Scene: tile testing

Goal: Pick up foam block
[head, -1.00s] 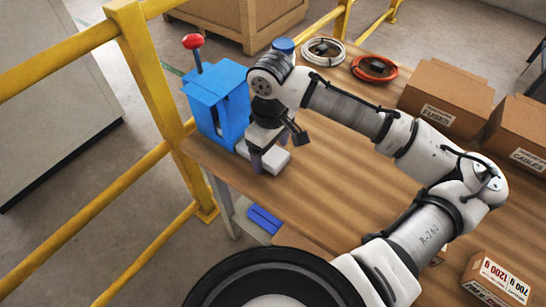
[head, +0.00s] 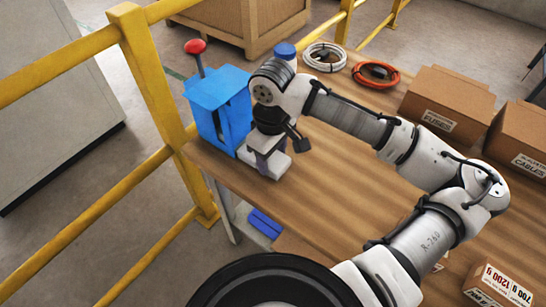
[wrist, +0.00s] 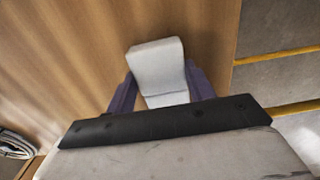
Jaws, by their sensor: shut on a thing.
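The foam block (head: 277,169) is a pale grey-white block near the table's left end, just in front of the blue device. It also shows in the wrist view (wrist: 156,62), between the two purple fingers. My gripper (wrist: 160,92) is shut on the block, with one finger on each side. In the head view my gripper (head: 264,160) points down over the block, and its wrist hides part of it. I cannot tell whether the block touches the table or is slightly above it.
The blue device (head: 210,95) with a red-knobbed lever stands close behind the gripper. White cable (head: 324,55) and orange cable (head: 376,74) coils lie at the back. Cardboard boxes (head: 450,97) stand on the right. A yellow railing (head: 160,90) runs past the table's left edge.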

